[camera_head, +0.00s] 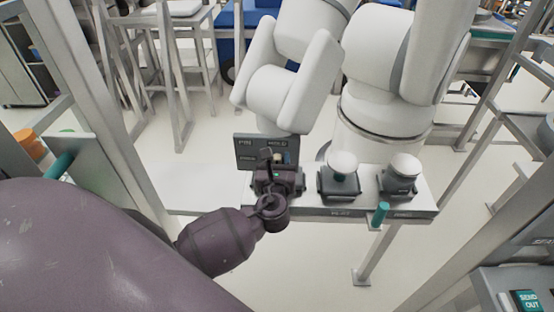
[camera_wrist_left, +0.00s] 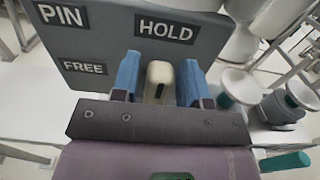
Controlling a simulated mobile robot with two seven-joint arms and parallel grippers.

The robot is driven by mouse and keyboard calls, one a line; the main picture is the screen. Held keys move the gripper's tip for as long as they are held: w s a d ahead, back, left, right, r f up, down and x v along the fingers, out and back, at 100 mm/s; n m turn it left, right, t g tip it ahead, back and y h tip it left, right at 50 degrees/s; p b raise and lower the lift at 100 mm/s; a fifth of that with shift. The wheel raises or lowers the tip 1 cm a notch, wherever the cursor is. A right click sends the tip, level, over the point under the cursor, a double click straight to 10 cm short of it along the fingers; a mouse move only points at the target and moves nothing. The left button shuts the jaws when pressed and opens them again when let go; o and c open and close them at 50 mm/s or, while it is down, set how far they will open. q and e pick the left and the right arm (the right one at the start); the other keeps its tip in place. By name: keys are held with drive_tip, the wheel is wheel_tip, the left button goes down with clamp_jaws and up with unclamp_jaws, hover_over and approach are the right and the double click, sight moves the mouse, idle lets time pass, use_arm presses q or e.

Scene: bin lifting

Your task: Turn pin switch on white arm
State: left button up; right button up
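The dark grey PIN panel (camera_head: 248,142) stands at the left end of a white bench below the white arm (camera_head: 380,105). In the left wrist view the panel (camera_wrist_left: 100,50) has the labels PIN, HOLD at upper right and FREE at lower left. A cream switch lever (camera_wrist_left: 160,76) stands out in front of the panel. My left gripper (camera_head: 274,160) is at the panel. Its two blue fingertips (camera_wrist_left: 160,82) are apart, one on each side of the lever, with a narrow gap at least on the left. The lever's base is hidden behind my gripper body. My right gripper is not in view.
Two white-topped knobs (camera_head: 342,163) (camera_head: 404,165) on grey bases stand right of the panel on the bench (camera_head: 310,208). A teal peg (camera_head: 380,213) sticks out at the bench's front. Metal posts stand at both sides. A SEND OUT button (camera_head: 527,300) is at lower right.

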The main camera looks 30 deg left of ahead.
use_arm(q)
drive_tip(key=shift+n, duration=0.4)
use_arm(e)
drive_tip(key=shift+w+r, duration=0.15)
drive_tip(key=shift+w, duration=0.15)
use_arm(q)
drive_tip(key=shift+s+a+f+n, duration=0.1)
drive_tip(key=shift+a+n, duration=0.05)
drive_tip(key=shift+n, duration=0.35)
drive_tip(key=shift+s+a+f+n, duration=0.1)
drive_tip(key=shift+n, duration=0.4)
drive_tip(key=shift+s+a+n+b, duration=0.15)
drive_tip(key=shift+n+b, duration=0.3)
drive_tip(key=shift+n, duration=0.45)
drive_tip(key=shift+s+a+f+n+b, duration=0.1)
drive_tip(key=shift+a+f+n+b, duration=0.25)
drive_tip(key=shift+n+b, duration=1.3)
drive_tip(key=shift+s+a+f+n+b, duration=0.15)
drive_tip(key=shift+f+n+b, duration=0.3)
drive_tip(key=shift+n, duration=2.45)
drive_tip(key=shift+s+a+f+n+b, duration=0.1)
drive_tip(key=shift+a+f+n+b, duration=0.2)
drive_tip(key=shift+n+b, duration=1.4)
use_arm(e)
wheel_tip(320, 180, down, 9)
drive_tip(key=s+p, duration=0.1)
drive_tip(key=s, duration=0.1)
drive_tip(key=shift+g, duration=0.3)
